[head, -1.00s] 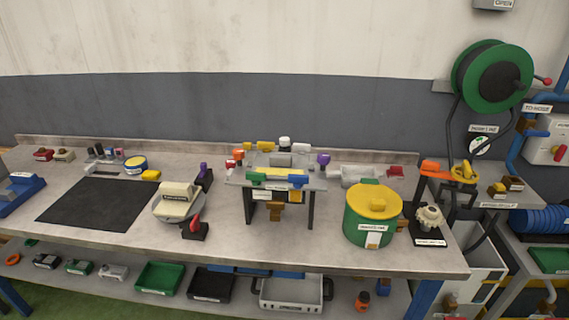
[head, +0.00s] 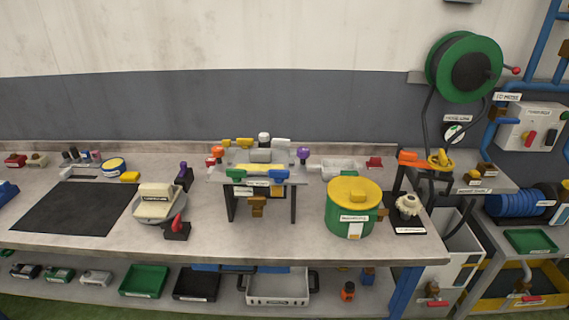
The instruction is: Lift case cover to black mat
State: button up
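The black mat (head: 72,212) lies flat and bare on the left part of the workbench. My gripper is not in view.
A raised rack (head: 262,175) with coloured handles stands mid-bench. A green drum with a yellow lid (head: 352,210) is to its right.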

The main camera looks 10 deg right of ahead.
aim_at(257, 162)
jog(key=k, duration=0.85)
jog(key=u, duration=0.15)
jog(key=i, duration=1.4)
jog(key=z, duration=0.05)
